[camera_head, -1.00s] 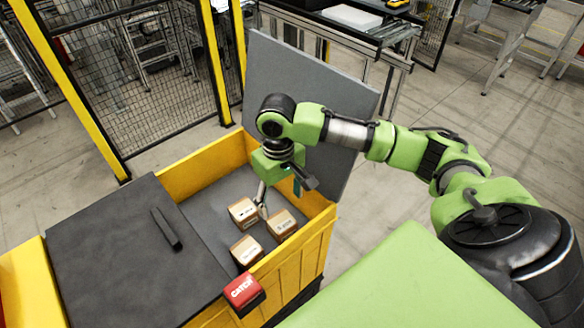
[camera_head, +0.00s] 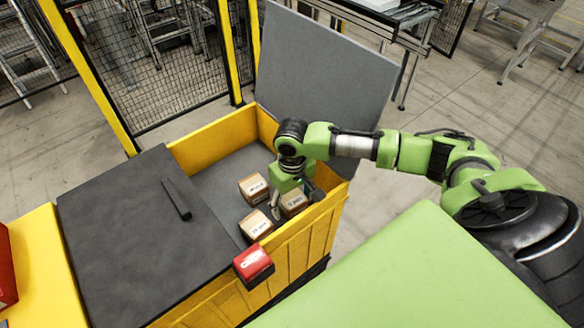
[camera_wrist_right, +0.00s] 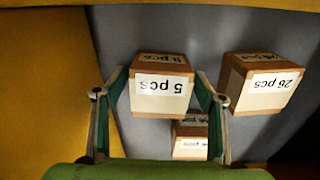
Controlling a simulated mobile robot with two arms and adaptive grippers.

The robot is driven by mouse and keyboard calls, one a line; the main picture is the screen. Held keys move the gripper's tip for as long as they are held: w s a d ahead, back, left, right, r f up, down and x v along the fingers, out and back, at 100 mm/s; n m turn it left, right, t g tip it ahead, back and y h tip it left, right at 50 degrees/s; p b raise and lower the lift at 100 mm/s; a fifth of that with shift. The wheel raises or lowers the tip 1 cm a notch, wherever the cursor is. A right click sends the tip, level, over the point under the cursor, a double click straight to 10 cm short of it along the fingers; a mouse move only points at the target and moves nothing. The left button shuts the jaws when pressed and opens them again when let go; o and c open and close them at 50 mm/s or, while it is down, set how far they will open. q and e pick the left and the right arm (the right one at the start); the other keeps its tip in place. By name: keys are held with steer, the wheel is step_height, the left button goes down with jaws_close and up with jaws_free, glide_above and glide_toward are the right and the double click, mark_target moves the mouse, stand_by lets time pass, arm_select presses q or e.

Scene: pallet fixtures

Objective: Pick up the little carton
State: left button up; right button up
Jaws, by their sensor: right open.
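Three small brown cartons with white labels lie in the yellow bin. One (camera_head: 293,202) is under my right gripper (camera_head: 296,203); in the right wrist view this carton (camera_wrist_right: 162,88), marked "5 pcs", appears between the open fingers of the gripper (camera_wrist_right: 160,82). No grip on it shows, and whether the fingertips reach down beside it I cannot tell. A second carton (camera_head: 254,189) lies farther back and a third (camera_head: 256,226) nearer the front left. The right wrist view also shows a "26 pcs" carton (camera_wrist_right: 265,84) and a partly hidden carton (camera_wrist_right: 190,146). My left gripper is out of view.
The bin's yellow walls (camera_head: 215,134) surround the cartons closely on the right. A dark lid (camera_head: 150,240) with a handle covers the left part. A grey panel (camera_head: 325,75) stands upright behind. A red block (camera_head: 253,264) sits at the front edge.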

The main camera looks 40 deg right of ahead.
steer(key=c, duration=1.3)
